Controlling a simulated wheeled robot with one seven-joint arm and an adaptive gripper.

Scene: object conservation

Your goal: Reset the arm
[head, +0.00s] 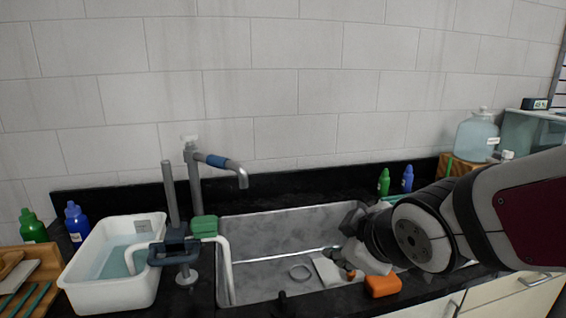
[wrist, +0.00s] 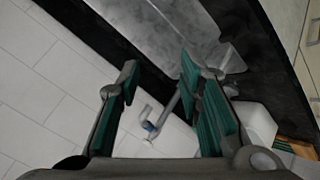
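My arm reaches in from the right in the head view, with its wrist over the right part of the metal sink (head: 275,225). My gripper (head: 352,222) points left above the basin, partly hidden behind my wrist. In the wrist view my gripper (wrist: 165,88) has its two green-padded fingers spread apart, with nothing held between them. The grey tap (wrist: 150,125) and the wall show past the fingers there.
A white tub (head: 115,290) of water stands left of the sink. The tap (head: 215,162) rises behind it. An orange sponge (head: 382,286) lies at the front edge. A green bottle (head: 384,182), a blue bottle (head: 407,179) and a large jug (head: 476,137) stand at the back right.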

